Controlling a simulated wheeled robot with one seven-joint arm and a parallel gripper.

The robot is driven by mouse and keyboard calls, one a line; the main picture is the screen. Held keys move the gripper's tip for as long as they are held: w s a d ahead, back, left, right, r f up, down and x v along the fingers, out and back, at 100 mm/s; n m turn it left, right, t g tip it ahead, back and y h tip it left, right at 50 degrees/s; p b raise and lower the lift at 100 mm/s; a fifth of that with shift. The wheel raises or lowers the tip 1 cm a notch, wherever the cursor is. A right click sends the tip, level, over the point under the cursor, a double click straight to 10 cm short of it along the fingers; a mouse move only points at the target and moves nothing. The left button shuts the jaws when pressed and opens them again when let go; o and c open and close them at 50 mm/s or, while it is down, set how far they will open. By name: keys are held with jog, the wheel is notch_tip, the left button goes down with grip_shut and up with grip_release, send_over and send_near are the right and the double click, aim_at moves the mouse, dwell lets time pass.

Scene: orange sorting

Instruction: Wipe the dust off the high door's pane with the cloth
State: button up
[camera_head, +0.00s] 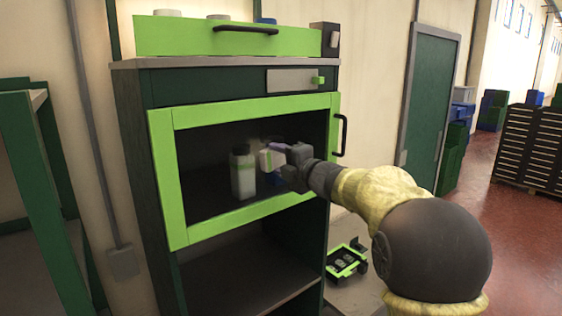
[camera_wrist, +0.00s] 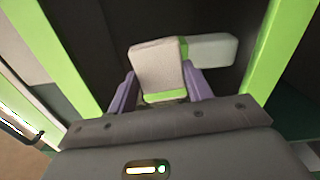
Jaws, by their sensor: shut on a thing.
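The high door (camera_head: 165,175) has a bright green frame around a see-through pane and a black handle on its right side. Its frame also shows in the wrist view (camera_wrist: 283,50). My gripper (camera_head: 283,155) is in front of the pane, right of its middle. Its purple fingers (camera_wrist: 165,95) are shut on the cloth (camera_wrist: 157,68), a pale pad with a green band. The cloth also shows at the gripper's tip in the head view (camera_head: 268,159). I cannot tell whether it touches the pane. A faint brownish haze shows near the gripper; other dust is hard to make out.
A white bottle with a green band (camera_head: 243,175) stands behind the pane. A green drawer-like box (camera_head: 200,37) sits on the cabinet top. A green rack (camera_head: 35,150) stands at left. A small green tray (camera_head: 345,262) is low at right. Open floor lies to the right.

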aim_at(265, 162)
jog(key=shift+s+a+f+b, duration=0.1)
jog(key=shift+s+a+b, duration=0.15)
jog(key=shift+a+b, duration=0.15)
jog(key=shift+s+a+b, duration=0.6)
jog(key=shift+s+a, duration=0.15)
jog(key=shift+a, duration=0.35)
jog(key=shift+s+a+b, duration=0.5)
jog(key=shift+a, duration=0.25)
jog(key=shift+s+a+b, duration=0.45)
jog(key=shift+s+a, duration=0.05)
jog(key=shift+a, duration=0.25)
jog(key=shift+s+a+b, duration=0.5)
jog(key=shift+a, duration=0.25)
jog(key=shift+s+a+b, duration=0.45)
jog(key=shift+s+a, duration=0.05)
jog(key=shift+a, duration=0.25)
jog(key=shift+r, duration=0.2)
